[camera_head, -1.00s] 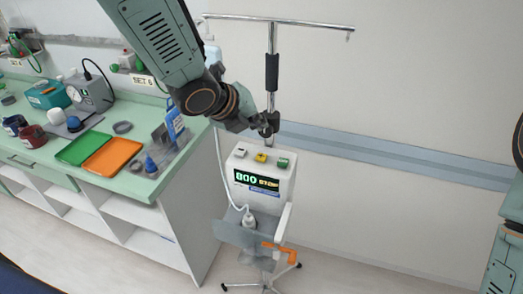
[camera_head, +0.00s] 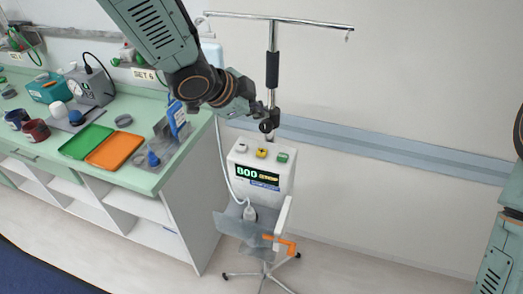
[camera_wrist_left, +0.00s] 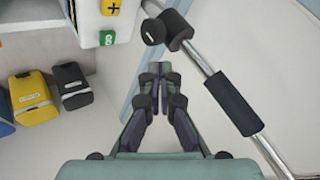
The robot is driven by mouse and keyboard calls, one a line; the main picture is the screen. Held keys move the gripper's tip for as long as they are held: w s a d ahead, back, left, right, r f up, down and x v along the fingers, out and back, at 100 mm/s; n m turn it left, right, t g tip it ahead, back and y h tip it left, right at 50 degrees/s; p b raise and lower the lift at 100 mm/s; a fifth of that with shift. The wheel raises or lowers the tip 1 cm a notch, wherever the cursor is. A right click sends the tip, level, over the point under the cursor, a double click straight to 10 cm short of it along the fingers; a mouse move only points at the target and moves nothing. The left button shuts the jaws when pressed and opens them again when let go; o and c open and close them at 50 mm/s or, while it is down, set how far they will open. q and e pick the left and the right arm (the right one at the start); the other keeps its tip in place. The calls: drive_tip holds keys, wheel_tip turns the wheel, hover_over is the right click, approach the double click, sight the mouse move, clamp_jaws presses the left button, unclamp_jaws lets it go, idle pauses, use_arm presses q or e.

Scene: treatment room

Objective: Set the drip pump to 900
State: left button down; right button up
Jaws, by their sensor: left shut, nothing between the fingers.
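The drip pump (camera_head: 242,176) is a white box on a wheeled stand, its dark display (camera_head: 257,177) showing a green 800 and yellow STOP. Its top carries a white button (camera_head: 241,148), a yellow button (camera_head: 262,153) and a green button (camera_head: 282,157). In the left wrist view, the yellow button (camera_wrist_left: 111,7) has a plus sign and the green button (camera_wrist_left: 107,38) reads GO. My left gripper (camera_head: 257,113) is shut and empty, above and behind the buttons near the pole, apart from them. It also shows in the left wrist view (camera_wrist_left: 155,72). My right gripper is out of view.
The drip pole (camera_head: 272,95) rises behind the pump, with a black clamp (camera_wrist_left: 165,30) close to my left gripper. A green bench (camera_head: 150,183) with trays stands at left. Floor right of the stand is clear.

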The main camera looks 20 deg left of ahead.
sight(259, 153)
use_arm(q)
drive_tip(key=shift+n, duration=0.3)
drive_tip(key=shift+f, duration=0.15)
wheel_tip(259, 153, down, 9)
drive_tip(key=b, duration=0.6)
drive_tip(key=shift+r, duration=0.2)
idle(1.3)
drive_tip(key=shift+f+b, duration=0.4)
drive_tip(key=shift+f+b, duration=0.35)
drive_tip(key=shift+f, duration=0.15)
idle(0.6)
drive_tip(key=shift+r, duration=0.1)
drive_tip(key=shift+r+p, duration=0.85)
drive_tip(key=shift+p, duration=0.1)
